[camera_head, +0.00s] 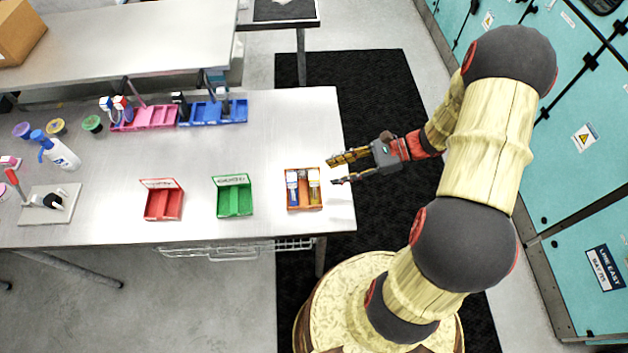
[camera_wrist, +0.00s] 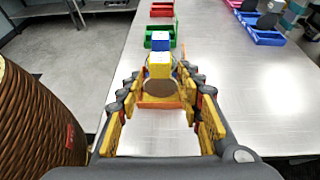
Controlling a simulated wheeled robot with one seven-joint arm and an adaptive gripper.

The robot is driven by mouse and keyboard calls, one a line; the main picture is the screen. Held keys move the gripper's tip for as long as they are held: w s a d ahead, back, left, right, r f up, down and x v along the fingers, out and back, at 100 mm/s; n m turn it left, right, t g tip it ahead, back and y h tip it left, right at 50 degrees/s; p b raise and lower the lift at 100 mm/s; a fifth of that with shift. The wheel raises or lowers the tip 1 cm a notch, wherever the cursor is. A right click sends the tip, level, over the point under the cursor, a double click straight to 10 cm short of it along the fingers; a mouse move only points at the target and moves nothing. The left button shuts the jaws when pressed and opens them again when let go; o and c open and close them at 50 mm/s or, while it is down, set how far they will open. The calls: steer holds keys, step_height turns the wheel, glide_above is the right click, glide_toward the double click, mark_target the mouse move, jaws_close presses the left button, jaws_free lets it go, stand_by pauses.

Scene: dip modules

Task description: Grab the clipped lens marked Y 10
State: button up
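An orange tray (camera_head: 290,206) stands near the table's right edge; its rim also shows in the wrist view (camera_wrist: 146,105). In it are two upright pieces side by side: a blue and white one (camera_head: 292,190) and a yellow one with a pale top (camera_head: 314,188). The wrist view shows the yellow one (camera_wrist: 160,71) nearer and the blue one (camera_wrist: 160,45) behind it. I cannot read a Y 10 mark on either. My gripper (camera_head: 336,171) is open and empty, just right of the tray; its fingers (camera_wrist: 163,97) spread on both sides of the yellow piece's line.
A green tray (camera_head: 235,204) and a red tray (camera_head: 164,206) stand to the left. Pink (camera_head: 148,120) and blue (camera_head: 228,115) racks stand at the back. A wash bottle (camera_head: 63,154) is at the far left. The table (camera_head: 270,140) is clear behind the orange tray.

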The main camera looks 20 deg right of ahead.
mark_target(314, 178)
steer(key=shift+x, duration=3.85)
steer(key=shift+a+r, duration=0.1)
steer(key=shift+r, duration=0.05)
steer(key=shift+c, duration=1.1)
jaws_close()
